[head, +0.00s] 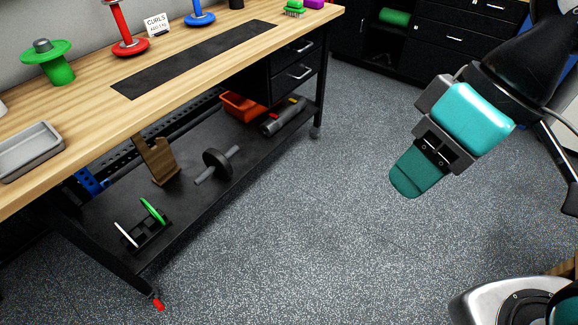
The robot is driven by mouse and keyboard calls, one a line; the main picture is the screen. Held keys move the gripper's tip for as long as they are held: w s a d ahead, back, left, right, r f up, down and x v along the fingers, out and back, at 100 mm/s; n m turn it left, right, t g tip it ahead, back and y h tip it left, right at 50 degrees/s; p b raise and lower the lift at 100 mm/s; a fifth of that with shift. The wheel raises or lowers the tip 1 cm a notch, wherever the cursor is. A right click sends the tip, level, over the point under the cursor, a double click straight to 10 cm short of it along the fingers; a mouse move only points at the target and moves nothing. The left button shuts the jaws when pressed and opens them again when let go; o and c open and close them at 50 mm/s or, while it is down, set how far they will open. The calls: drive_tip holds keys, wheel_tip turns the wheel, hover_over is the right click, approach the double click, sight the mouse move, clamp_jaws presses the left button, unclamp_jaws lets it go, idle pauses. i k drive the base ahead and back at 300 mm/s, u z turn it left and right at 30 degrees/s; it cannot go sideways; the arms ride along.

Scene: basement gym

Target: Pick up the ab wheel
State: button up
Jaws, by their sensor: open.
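The ab wheel (218,164) lies on the black lower shelf of the workbench. It has a dark round wheel in the middle and grey handles sticking out on both sides. My gripper (405,186) hangs in the air at the right, over the grey floor, well apart from the ab wheel. It is teal with dark parts, open, and nothing shows in it. One finger hides most of the other from this angle.
On the lower shelf (195,200) stand a wooden stand (158,160), a black rack with discs (150,232), an orange bin (243,106) and a grey tool (284,116). The wooden benchtop (95,112) overhangs the shelf. The floor (330,220) between is clear.

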sight(218, 164)
drive_tip(key=z, duration=0.1)
drive_tip(key=k, duration=0.3)
drive_tip(key=z, duration=0.7)
drive_tip(key=i, duration=1.4)
drive_tip(key=u, duration=0.95)
drive_tip(key=i, duration=1.05)
drive_tip(key=u, duration=0.55)
